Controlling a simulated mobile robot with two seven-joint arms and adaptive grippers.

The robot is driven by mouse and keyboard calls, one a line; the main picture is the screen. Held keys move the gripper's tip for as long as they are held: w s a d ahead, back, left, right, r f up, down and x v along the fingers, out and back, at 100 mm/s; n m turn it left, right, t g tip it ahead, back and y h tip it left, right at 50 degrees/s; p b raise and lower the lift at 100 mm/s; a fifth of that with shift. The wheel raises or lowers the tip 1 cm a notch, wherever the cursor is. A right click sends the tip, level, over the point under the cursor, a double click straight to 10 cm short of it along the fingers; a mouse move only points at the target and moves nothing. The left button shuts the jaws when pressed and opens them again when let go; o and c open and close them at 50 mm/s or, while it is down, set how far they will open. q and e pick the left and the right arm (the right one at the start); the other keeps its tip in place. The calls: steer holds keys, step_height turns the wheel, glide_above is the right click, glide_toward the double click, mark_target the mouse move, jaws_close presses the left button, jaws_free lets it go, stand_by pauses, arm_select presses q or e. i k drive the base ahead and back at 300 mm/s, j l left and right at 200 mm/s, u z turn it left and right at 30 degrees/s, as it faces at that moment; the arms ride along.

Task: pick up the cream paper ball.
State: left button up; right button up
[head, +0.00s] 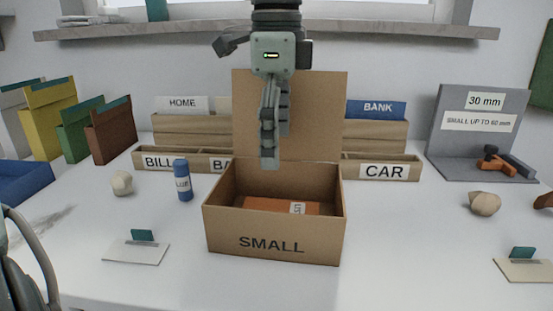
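A pale cream crumpled ball (122,183) lies on the white desk at the left, beside a blue cylinder. A second crumpled ball (485,203), more tan, lies at the right. A gripper, which I take as my right (275,155), hangs from the top centre over the open cardboard box, away from both balls. It is seen nearly side-on; its fingertips look apart, with nothing between them. A grey curved part at the lower left edge (28,258) appears to be my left gripper, mostly cut off, so its fingertips are hidden.
The box marked SMALL (270,243) holds an orange-brown item (270,206). The blue cylinder (183,182) stands close to the cream ball. Card holders (136,250) lie in front. Labelled racks (385,170) and a grey gauge stand (470,150) line the back.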

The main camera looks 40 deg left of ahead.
mark_target(121, 182)
steer(key=k, duration=1.45)
